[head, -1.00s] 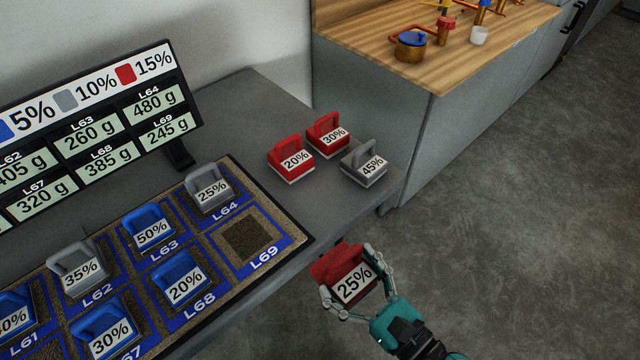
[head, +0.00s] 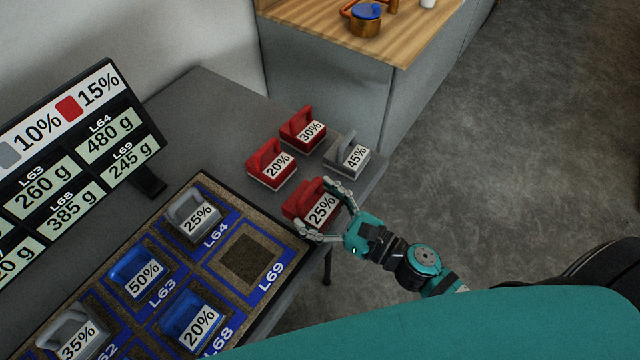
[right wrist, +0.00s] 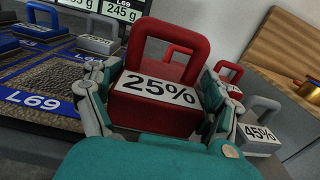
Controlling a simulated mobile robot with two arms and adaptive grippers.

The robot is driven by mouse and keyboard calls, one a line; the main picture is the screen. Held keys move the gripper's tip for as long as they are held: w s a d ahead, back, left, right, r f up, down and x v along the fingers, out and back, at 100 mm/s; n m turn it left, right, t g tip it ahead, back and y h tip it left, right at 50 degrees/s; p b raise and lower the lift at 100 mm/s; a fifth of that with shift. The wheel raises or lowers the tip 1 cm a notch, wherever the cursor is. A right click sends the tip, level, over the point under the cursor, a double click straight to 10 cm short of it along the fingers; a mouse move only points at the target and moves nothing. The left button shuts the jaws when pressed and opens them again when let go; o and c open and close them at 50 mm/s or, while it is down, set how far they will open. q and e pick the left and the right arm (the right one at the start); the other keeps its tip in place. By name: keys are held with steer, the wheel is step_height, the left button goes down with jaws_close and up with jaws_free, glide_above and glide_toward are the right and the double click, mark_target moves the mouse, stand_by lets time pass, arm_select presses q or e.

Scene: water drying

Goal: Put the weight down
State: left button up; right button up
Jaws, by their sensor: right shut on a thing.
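The red 25% weight (head: 311,204) is between the fingers of my right gripper (head: 326,212), which is shut on it. It is at the right part of the grey table, close to the table's edge and in front of the other loose weights. Whether its base touches the table cannot be told. In the right wrist view the red weight (right wrist: 160,95) is upright, its handle up and its label facing the camera, with a finger of the right gripper (right wrist: 160,108) on each side. The left gripper is not in view.
The red 20% (head: 271,166), red 30% (head: 302,130) and grey 45% (head: 347,157) weights stand just behind. The mat (head: 294,240) with the bare L69 slot (head: 244,259) lies to the left; its other visible slots hold weights. A display (head: 100,150) stands behind the mat.

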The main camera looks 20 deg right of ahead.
mark_target(321, 190)
steer(key=w+d, duration=0.1)
steer(key=w, duration=0.1)
steer(key=w+d, duration=0.1)
steer(key=w, duration=0.3)
steer(key=shift+d+f, duration=0.3)
steer(key=shift+d, duration=0.1)
steer(key=shift+f+b, duration=1.6)
steer(key=shift+f, duration=0.25)
steer(key=o, duration=1.6)
